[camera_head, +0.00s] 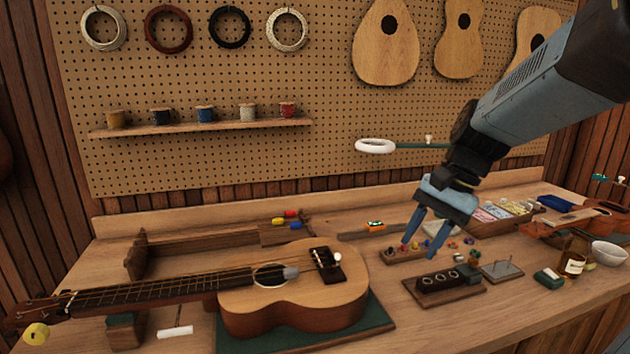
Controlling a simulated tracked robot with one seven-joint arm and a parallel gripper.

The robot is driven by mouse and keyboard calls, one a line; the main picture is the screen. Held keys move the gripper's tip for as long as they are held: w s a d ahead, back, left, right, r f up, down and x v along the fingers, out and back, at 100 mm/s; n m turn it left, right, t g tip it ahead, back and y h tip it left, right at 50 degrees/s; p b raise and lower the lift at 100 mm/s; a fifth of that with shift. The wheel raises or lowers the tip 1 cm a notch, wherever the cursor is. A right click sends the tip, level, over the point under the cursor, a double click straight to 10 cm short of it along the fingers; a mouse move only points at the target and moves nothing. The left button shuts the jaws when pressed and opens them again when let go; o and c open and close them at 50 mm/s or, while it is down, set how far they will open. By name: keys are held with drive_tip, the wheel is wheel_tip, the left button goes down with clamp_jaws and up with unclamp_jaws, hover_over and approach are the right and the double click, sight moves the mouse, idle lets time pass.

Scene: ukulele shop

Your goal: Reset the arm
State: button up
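My arm comes in from the upper right in the head view. My gripper (424,238) points down over the workbench (440,318), right of the ukulele's body. Its two blue fingers are spread apart, and I see nothing held between them. The fingertips are above or near a small wooden block with coloured pegs (403,255); I cannot tell whether they touch it.
A ukulele (300,296) lies on a green mat (372,324) at the left. A dark holed block (440,280), a small jar (572,263) and a white bowl (608,253) stand to the right. A white ring lamp (375,146) is behind my gripper.

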drive_tip(key=s+d+r+n+t+h, duration=0.3)
drive_tip(key=s+d+n+t+h, duration=0.1)
drive_tip(key=s+n+t, duration=0.2)
drive_tip(key=shift+s+r+n+h, duration=0.3)
drive_tip(key=shift+s+n, duration=0.1)
drive_tip(key=shift+s, duration=0.4)
idle(1.7)
